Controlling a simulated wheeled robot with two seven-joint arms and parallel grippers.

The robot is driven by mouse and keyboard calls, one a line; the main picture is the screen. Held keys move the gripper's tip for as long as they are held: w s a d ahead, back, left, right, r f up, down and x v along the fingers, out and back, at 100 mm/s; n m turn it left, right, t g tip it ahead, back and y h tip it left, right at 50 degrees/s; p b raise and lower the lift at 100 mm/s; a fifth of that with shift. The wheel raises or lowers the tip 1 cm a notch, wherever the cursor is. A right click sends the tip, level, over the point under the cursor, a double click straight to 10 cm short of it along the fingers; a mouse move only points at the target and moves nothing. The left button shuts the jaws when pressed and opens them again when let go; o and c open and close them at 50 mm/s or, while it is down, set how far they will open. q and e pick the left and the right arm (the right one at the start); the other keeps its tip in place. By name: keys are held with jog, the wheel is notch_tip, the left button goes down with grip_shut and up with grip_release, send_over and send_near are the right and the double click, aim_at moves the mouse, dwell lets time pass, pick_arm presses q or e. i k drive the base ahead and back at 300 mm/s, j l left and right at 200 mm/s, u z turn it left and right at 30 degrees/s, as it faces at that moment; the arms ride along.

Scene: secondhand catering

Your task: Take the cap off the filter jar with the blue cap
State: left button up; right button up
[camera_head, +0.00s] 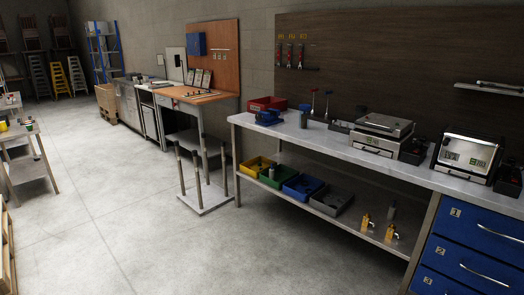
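I cannot make out a filter jar with a blue cap for certain in the head view. A small upright grey container (303,120) stands on the long workbench (345,143), with a dark bluish top. It is too small to tell whether it is the jar. Two thin upright items with red and blue tops stand just right of it. Neither of my grippers is in view.
A red bin (267,103) and a blue bin (266,118) sit at the bench's left end. Boxy metal machines (466,156) stand at the right. Yellow, green, blue and grey bins line the lower shelf. The floor (120,215) is mostly clear.

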aim_at(303, 114)
jog(key=i+j+u, duration=0.35)
jog(key=i, duration=0.55)
jog(key=i+l+u, duration=0.1)
jog(key=i+u, duration=0.3)
jog(key=i, duration=0.5)
